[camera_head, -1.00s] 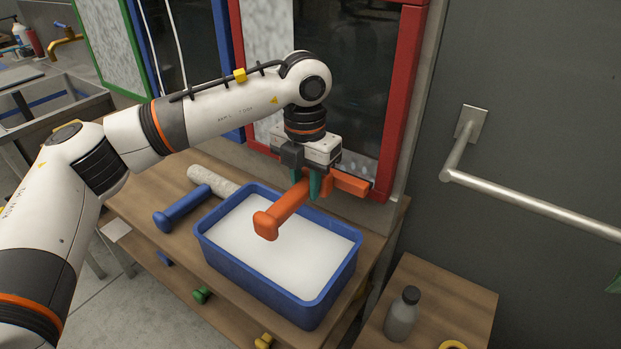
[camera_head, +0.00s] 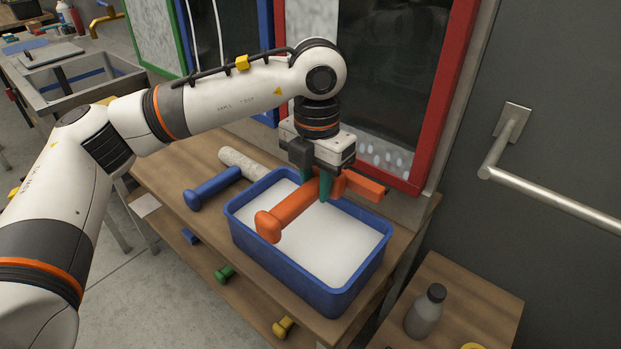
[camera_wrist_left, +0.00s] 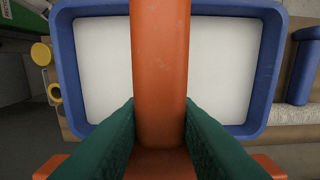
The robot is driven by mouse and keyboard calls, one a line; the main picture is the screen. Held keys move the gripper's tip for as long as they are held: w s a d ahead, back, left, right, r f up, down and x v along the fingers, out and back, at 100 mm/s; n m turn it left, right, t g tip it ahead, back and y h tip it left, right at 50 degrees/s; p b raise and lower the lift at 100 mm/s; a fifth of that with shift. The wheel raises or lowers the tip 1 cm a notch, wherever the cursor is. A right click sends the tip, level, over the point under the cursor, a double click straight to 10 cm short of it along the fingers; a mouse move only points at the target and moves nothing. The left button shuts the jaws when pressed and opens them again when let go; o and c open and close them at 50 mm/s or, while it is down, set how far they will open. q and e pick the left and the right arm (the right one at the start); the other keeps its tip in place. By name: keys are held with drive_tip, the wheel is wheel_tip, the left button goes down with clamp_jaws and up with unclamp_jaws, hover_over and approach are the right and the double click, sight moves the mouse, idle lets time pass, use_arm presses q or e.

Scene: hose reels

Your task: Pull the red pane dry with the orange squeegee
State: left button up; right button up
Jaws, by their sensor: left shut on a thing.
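The red pane (camera_head: 400,65) stands upright behind the bench in a red frame (camera_head: 447,95). Its middle is dark and clear; whitish mottled film shows along its left side and lower edge, partly hidden by my arm. My left gripper (camera_head: 315,190) is shut on the orange squeegee (camera_head: 285,212), its green fingers around the handle near the head. The handle points toward me, above a blue tub; the head (camera_head: 362,185) is in front of the pane's lower edge, apparently clear of the glass. The left wrist view also shows the handle (camera_wrist_left: 160,75) between the fingers. My right gripper is not in view.
The blue tub (camera_head: 300,287) of white liquid stands on the wooden bench. A blue-handled tool (camera_head: 212,187) with a pale roller lies left of it. A grey bottle (camera_head: 424,315) stands on a lower table at right. A metal rail (camera_head: 550,200) juts from the right wall.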

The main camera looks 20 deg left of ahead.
use_arm(q)
drive_tip(key=r+p, duration=0.3)
drive_tip(key=d+r+p, duration=0.1)
drive_tip(key=r+p, duration=0.1)
drive_tip(key=shift+w+d+r, duration=0.1)
drive_tip(key=shift+w+r, duration=0.1)
drive_tip(key=shift+w, duration=0.05)
drive_tip(key=w+a+r+p, duration=0.1)
drive_tip(key=a+r+p, duration=0.3)
drive_tip(key=r+p, duration=0.25)
drive_tip(key=w+a+r+t+p, duration=0.1)
drive_tip(key=a+r+p, duration=0.2)
drive_tip(key=r+p, duration=0.35)
drive_tip(key=w+a+r+p, duration=0.2)
drive_tip(key=a+r+p, duration=0.25)
drive_tip(key=r, duration=0.35)
drive_tip(key=shift+w+d+f+p, duration=0.1)
drive_tip(key=shift+w+d+p, duration=0.4)
drive_tip(key=shift+w, duration=0.3)
drive_tip(key=shift+w+d+r+p, duration=0.1)
drive_tip(key=shift+w+d+p, duration=0.35)
drive_tip(key=shift+w, duration=0.3)
drive_tip(key=shift+w+d+f+p, duration=0.1)
drive_tip(key=shift+w+d+p, duration=0.25)
drive_tip(key=shift+w+p, duration=0.35)
drive_tip(key=shift+w+d, duration=0.35)
drive_tip(key=shift+w, duration=0.5)
